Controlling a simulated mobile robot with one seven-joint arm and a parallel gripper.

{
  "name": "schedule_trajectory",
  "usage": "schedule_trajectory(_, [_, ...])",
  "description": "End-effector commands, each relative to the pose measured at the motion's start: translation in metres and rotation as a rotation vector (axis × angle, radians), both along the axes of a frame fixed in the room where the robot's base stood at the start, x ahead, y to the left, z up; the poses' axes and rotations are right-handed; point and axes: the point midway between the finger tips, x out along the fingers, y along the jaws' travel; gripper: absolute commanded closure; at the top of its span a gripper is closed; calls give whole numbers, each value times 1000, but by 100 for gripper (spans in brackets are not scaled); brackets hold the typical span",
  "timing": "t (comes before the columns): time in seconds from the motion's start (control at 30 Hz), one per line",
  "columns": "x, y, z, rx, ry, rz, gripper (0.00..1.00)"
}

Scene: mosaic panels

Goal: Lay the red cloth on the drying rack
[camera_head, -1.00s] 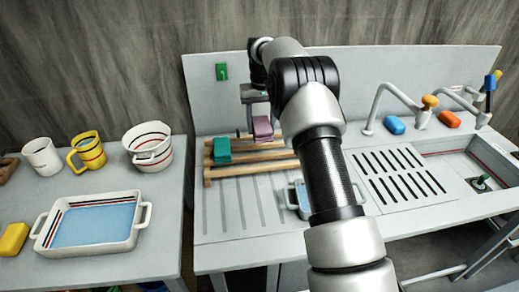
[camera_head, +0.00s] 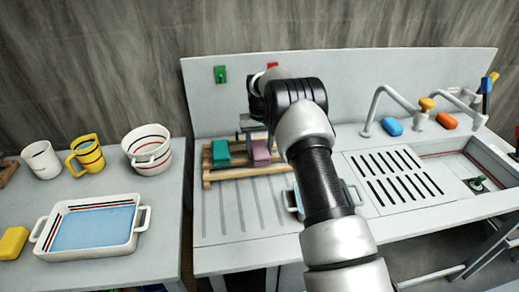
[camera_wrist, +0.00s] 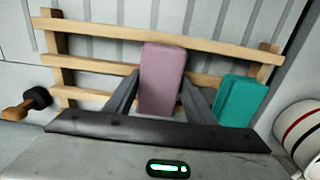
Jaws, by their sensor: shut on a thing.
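A mauve folded cloth (camera_head: 261,152) is between the fingers of my gripper (camera_wrist: 160,92); it also shows in the wrist view (camera_wrist: 162,75). My gripper is shut on it. The wooden drying rack (camera_head: 208,178) stands at the back left of the counter, and its slats show in the wrist view (camera_wrist: 100,62). The mauve cloth is at the rack's right part; I cannot tell whether it touches the slats. A teal folded cloth (camera_head: 220,152) lies on the rack beside it, also in the wrist view (camera_wrist: 240,100). I see no clearly red cloth.
A blue-and-white dish (camera_head: 292,200) is partly hidden behind my arm. Green (camera_head: 220,74) and red (camera_head: 272,65) items are on the back panel. Taps and the sink (camera_head: 455,165) are right. A left table holds mugs, a bowl (camera_head: 147,150) and a tray (camera_head: 140,222).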

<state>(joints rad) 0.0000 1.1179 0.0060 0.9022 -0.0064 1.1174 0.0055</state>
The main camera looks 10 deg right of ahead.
Motion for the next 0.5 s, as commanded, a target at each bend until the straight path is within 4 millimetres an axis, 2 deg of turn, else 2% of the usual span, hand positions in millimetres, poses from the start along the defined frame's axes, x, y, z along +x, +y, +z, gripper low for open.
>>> schedule_trajectory(0.13, [0,0,-5,0,0,0,69])
schedule_trajectory(0.17, [0,0,-3,0,0,0,47])
schedule_trajectory(0.27, [0,0,-3,0,0,0,32])
schedule_trajectory(0.5, [0,0,-3,0,0,0,32])
